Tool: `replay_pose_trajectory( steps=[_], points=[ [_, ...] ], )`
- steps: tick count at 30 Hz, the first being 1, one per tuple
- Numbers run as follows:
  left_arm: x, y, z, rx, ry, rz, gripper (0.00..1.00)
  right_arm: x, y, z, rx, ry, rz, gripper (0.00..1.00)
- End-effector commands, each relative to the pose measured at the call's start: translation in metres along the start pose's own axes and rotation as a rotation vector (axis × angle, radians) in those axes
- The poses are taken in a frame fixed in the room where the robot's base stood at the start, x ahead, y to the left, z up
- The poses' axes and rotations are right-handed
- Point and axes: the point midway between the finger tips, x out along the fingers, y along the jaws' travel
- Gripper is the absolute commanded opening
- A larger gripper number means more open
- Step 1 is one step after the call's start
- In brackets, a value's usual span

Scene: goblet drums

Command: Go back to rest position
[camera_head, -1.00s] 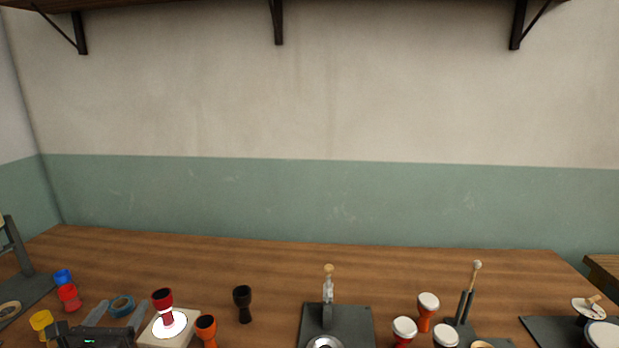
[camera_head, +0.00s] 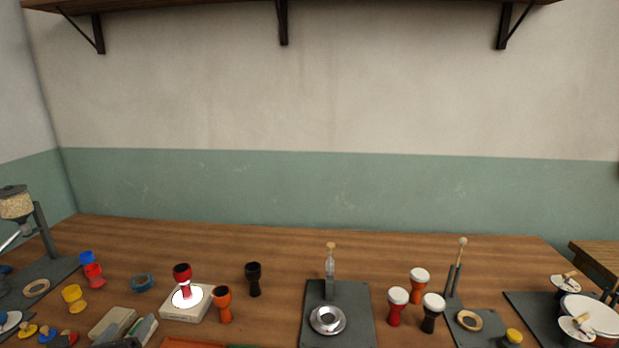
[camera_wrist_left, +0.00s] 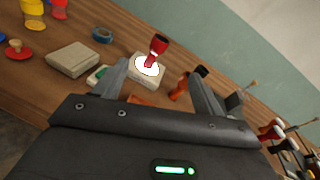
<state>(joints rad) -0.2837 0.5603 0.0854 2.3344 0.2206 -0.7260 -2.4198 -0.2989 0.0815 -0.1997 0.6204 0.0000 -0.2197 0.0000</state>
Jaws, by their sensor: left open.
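My left gripper (camera_wrist_left: 157,76) is open and empty in the left wrist view, its two fingers spread wide. A red goblet drum body (camera_wrist_left: 158,46) stands beyond the fingers on a white disc on a pale block; it also shows in the head view (camera_head: 182,270). An orange drum body (camera_head: 223,305) and a black one (camera_head: 254,278) stand to its right. The right gripper is not in view.
A dark stand with a metal bowl (camera_head: 327,319) is mid-table. Finished white-topped drums (camera_head: 419,284) stand to its right. Blue tape (camera_head: 142,282), coloured cups (camera_head: 74,298) and a pale block (camera_head: 112,322) are at left. The back strip of table (camera_head: 400,250) is clear.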

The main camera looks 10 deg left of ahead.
Motion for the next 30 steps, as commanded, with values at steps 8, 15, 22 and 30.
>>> replay_pose_trajectory(
  steps=[8,15,22,30],
  points=[
    [-0.021,-0.004,-0.059,-0.4,0.168,0.085,0.7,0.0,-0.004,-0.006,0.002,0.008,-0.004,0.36],
    [-0.068,-0.016,-0.141,-1.004,0.36,0.338,0.7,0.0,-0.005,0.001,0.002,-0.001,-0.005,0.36],
    [-0.143,-0.037,-0.218,-1.656,0.422,0.81,0.7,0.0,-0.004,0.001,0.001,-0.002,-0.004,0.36],
    [-0.205,-0.057,-0.258,-2.053,0.29,1.253,0.7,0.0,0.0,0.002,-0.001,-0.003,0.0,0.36]
  ],
)
